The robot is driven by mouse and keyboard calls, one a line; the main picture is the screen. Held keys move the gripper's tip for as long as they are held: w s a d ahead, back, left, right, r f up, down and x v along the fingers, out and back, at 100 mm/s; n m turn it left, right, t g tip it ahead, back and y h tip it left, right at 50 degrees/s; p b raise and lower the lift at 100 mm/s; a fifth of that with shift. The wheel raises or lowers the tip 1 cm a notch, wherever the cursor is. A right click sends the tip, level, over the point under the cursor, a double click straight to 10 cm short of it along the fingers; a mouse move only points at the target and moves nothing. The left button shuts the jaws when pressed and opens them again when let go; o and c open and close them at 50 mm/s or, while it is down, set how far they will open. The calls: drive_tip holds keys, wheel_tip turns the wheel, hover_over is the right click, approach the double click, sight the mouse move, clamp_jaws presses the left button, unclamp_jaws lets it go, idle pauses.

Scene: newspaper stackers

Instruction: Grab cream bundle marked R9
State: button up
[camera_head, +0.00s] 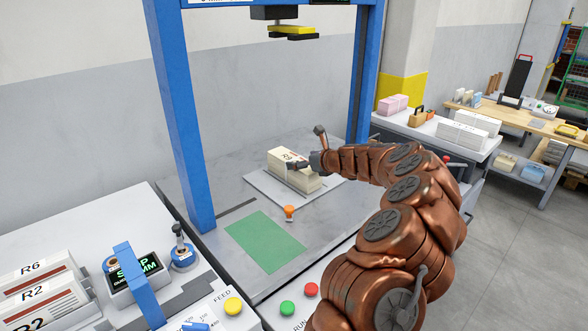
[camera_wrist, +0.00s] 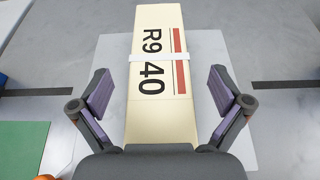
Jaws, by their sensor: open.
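The cream bundle marked R9 (camera_wrist: 157,85) also reads 40, with red and black stripes and a white band around it. It lies on a light grey plate (camera_wrist: 205,50) in the wrist view. In the head view the bundle (camera_head: 305,179) sits on the plate under the blue frame, partly hidden by my gripper. My gripper (camera_wrist: 162,93) is open, with one purple-padded finger to each side of the bundle and a gap on both sides. I cannot tell how high the fingers are above the plate.
A blue frame (camera_head: 180,110) stands around the grey table. A green mat (camera_head: 265,242) and a small orange object (camera_head: 289,211) lie in front of the plate. Bundles marked R6 and R2 (camera_head: 42,290) are at the lower left. A control panel with buttons (camera_head: 287,308) is at the front.

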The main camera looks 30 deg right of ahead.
drive_tip(key=shift+x, duration=1.15)
drive_tip(key=shift+c, duration=0.3)
drive_tip(key=c, duration=1.8)
